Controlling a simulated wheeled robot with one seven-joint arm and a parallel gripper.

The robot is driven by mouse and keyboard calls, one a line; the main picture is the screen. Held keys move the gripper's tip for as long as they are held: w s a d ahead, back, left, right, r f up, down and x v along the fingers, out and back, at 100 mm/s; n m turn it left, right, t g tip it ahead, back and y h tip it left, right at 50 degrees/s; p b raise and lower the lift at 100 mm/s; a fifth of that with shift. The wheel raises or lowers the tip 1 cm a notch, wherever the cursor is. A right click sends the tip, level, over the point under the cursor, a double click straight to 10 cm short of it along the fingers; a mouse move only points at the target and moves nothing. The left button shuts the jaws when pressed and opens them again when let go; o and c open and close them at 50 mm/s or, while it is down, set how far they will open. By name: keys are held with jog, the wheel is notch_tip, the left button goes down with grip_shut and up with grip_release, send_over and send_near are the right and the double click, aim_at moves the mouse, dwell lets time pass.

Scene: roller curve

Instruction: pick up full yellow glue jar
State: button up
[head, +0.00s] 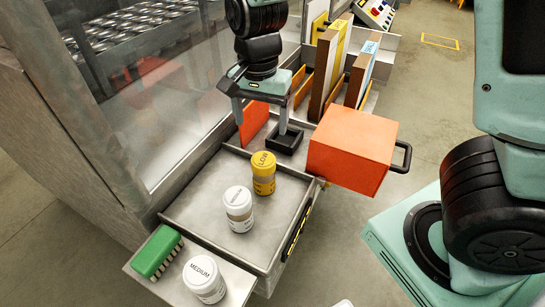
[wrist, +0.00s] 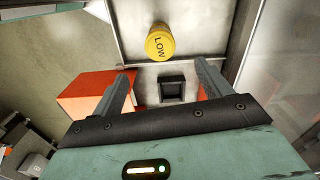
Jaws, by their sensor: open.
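The yellow jar (head: 263,174) stands upright in the grey metal tray (head: 205,190), near its far right side. My gripper (head: 260,125) is open and empty, fingers pointing down, above and behind the jar at the tray's far edge. In the wrist view my gripper (wrist: 163,74) has nothing between its fingers. A white jar (head: 239,212) stands in the tray, in front and left of the yellow one.
An orange box (head: 350,150) with a black handle is right of the jar. A small black square holder (head: 287,142) lies just behind the tray. A white jar marked MEDIUM (head: 204,280) and a green brush (head: 156,252) rest on the front ledge.

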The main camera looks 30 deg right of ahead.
aim_at(264, 159)
notch_tip(264, 159, down, 10)
jog(key=shift+f+p, duration=0.25)
jog(key=shift+p, duration=0.1)
jog(key=f, duration=0.2)
jog(key=f+p, duration=0.1)
jog(key=f, duration=0.1)
jog(key=shift+w+d+f, duration=0.1)
jog(key=shift+d, duration=0.15)
jog(key=shift+f, duration=0.65)
jog(key=c, duration=1.2)
jog(key=shift+r, duration=0.1)
